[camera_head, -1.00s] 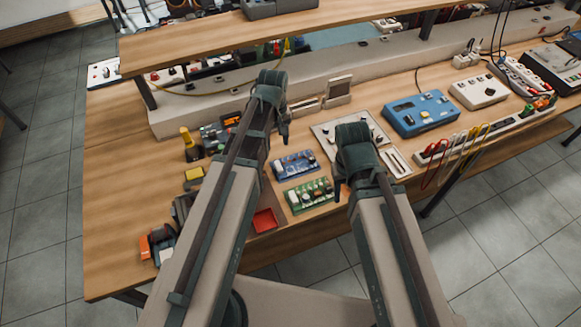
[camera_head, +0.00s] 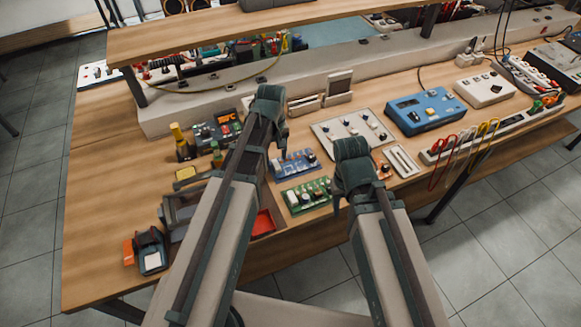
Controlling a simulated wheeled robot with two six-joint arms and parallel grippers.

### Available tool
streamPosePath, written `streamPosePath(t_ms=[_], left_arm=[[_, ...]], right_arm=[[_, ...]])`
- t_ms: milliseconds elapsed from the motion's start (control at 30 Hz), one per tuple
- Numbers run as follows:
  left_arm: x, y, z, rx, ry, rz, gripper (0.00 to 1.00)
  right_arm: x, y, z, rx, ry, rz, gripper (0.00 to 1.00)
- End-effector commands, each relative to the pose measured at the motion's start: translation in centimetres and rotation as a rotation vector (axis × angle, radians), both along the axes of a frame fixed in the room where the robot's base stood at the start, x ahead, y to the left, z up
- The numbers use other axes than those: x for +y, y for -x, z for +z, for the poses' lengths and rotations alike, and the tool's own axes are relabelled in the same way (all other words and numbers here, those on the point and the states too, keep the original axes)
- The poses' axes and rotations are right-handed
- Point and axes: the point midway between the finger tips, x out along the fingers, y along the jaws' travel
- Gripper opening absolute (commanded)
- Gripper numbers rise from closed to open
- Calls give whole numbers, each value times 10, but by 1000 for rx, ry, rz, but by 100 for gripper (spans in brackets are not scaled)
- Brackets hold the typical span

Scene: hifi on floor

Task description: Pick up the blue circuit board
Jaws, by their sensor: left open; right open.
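The blue circuit board (camera_head: 298,163) lies flat on the wooden bench, in the gap between my two arms. Its left edge is partly covered by my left arm. My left gripper (camera_head: 282,141) is open and empty, over the far left end of the board; I cannot tell how high above it. My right gripper (camera_head: 337,203) is open and empty, in front and to the right of the blue board. It is beside the right edge of a green circuit board (camera_head: 303,196), which lies just in front of the blue one.
A white panel with knobs (camera_head: 352,134) lies behind the blue board. A blue instrument (camera_head: 425,111) is to its right. A partitioned tray with a red compartment (camera_head: 264,222) sits at the front left, partly hidden by my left arm. A raised shelf (camera_head: 210,38) runs across the back.

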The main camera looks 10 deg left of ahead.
Motion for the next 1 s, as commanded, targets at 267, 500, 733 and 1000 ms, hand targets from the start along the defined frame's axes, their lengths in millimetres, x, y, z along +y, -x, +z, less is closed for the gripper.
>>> streamPosePath(t_ms=[267,500,733,1000], left_arm=[[1,-1,-34,0,0,0,57],[1,-1,-32,0,0,0,57],[1,-1,-32,0,0,0,18],[1,-1,-32,0,0,0,0]], right_arm=[[0,0,-34,0,0,0,50],[0,0,-32,0,0,0,50],[0,0,-32,0,0,0,50],[0,0,-32,0,0,0,50]])
